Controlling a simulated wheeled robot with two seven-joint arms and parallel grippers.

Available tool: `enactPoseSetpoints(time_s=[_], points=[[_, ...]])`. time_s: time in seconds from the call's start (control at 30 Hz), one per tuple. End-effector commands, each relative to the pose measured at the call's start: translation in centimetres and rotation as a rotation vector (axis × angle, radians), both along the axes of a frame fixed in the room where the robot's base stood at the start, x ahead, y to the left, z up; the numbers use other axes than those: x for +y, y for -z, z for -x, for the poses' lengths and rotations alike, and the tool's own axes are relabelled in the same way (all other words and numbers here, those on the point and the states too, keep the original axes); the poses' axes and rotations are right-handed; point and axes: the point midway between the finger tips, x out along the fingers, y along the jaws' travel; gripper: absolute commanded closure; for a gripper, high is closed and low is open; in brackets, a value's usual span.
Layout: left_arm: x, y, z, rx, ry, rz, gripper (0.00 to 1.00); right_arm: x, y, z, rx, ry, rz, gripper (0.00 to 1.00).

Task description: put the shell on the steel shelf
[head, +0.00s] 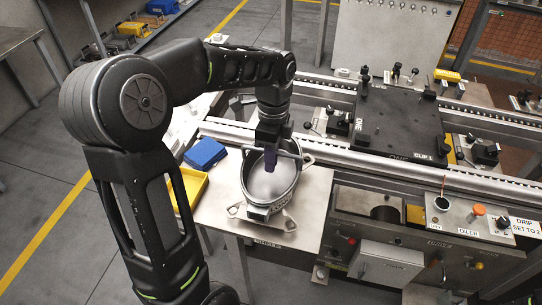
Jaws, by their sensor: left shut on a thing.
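The shell (258,211) is a round, open grey metal bowl with lugs on its side and foot. It stands upright on, or just above, a pale metal stand top (313,205); I cannot tell if there is a small gap. My left gripper (271,158) points down over the shell's mouth and is shut on the shell, though the exact contact is hard to see. A grey shelf (168,24) with several coloured items is at the upper left; I cannot tell if it is the steel shelf. My right gripper is not in view.
A blue box (205,153) and a yellow tray (193,186) sit just left of the shell. Conveyor rails (330,138) and a black pallet (400,125) lie behind and to the right. A control panel (470,218) is at right. Open floor lies left.

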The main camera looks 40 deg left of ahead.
Motion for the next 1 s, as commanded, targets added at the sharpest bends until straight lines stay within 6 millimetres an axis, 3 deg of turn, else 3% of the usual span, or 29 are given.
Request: enactPoseSetpoints(time_s=[0.3,0.53,0.57,0.8,1.0], points=[[0.0,3.0,-0.1,-0.002,0.000,0.000,1.00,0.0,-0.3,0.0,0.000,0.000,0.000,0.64],[0.0,3.0,-0.1,-0.004,0.000,0.000,1.00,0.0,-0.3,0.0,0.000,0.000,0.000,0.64],[0.0,3.3,0.0,0.001,0.000,0.000,0.89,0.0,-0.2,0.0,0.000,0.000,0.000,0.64],[0.0,3.3,0.0,0.001,0.000,0.000,0.70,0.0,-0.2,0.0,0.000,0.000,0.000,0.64],[0.0,3.3,0.0,0.001,0.000,0.000,0.68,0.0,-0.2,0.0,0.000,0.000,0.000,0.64]])
